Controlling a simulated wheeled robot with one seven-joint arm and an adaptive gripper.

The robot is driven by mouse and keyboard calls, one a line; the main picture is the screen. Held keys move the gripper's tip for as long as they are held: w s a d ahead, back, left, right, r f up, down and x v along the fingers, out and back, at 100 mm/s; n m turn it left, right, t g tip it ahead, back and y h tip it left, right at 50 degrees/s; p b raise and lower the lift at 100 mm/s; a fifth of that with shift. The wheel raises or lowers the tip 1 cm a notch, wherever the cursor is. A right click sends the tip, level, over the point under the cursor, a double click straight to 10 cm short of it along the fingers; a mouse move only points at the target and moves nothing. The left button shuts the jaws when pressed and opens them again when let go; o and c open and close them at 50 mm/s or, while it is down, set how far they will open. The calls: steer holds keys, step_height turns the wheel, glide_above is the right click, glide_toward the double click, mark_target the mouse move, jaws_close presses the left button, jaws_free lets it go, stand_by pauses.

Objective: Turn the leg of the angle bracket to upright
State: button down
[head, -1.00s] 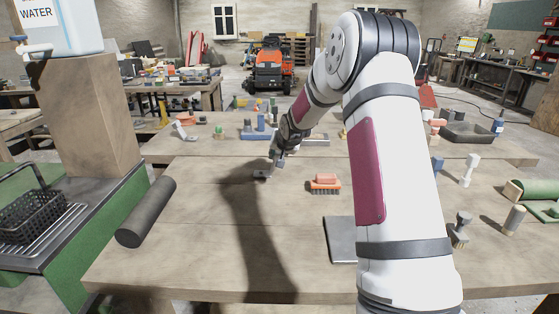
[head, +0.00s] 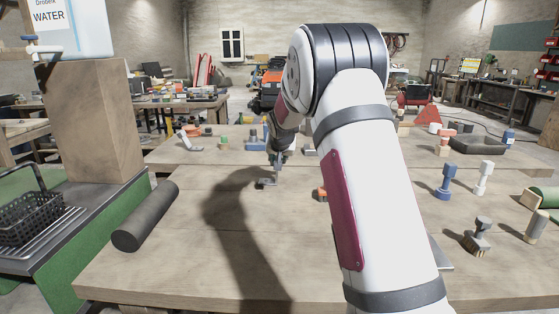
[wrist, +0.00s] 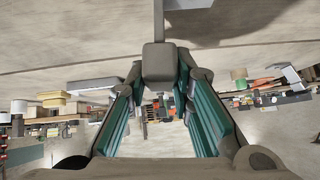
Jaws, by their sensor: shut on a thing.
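The angle bracket (head: 266,184) is small and grey and lies on the wooden table ahead, left of my arm. Its flat foot is on or close to the tabletop. In the wrist view, which looks inverted, part of its foot (wrist: 188,4) shows at the top edge, and its thin leg (wrist: 158,18) runs straight to my fingertips. My gripper (head: 277,158) points down above the bracket. The wrist view shows the fingertips (wrist: 160,62) together at the end of the leg, shut on it. The leg looks about upright. The gripped end is hidden by the fingertips.
A dark roller (head: 146,215) lies at the left edge. A brush (head: 321,194) is partly hidden behind my arm. A blue peg (head: 446,180), a white peg (head: 484,178) and an upright brush (head: 477,236) stand at right. The table's front left is clear.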

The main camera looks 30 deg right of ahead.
steer(key=shift+w+a+r, duration=0.1)
steer(key=shift+w+a, duration=0.3)
steer(key=shift+a, duration=0.35)
steer(key=c, duration=1.4)
jaws_free()
steer(key=shift+d, duration=0.1)
steer(key=shift+s+d, duration=0.1)
steer(key=shift+s+r, duration=0.2)
steer(key=v, duration=1.1)
steer(key=shift+a, duration=0.2)
steer(key=shift+s+a+r, duration=0.1)
steer(key=shift+s, duration=0.15)
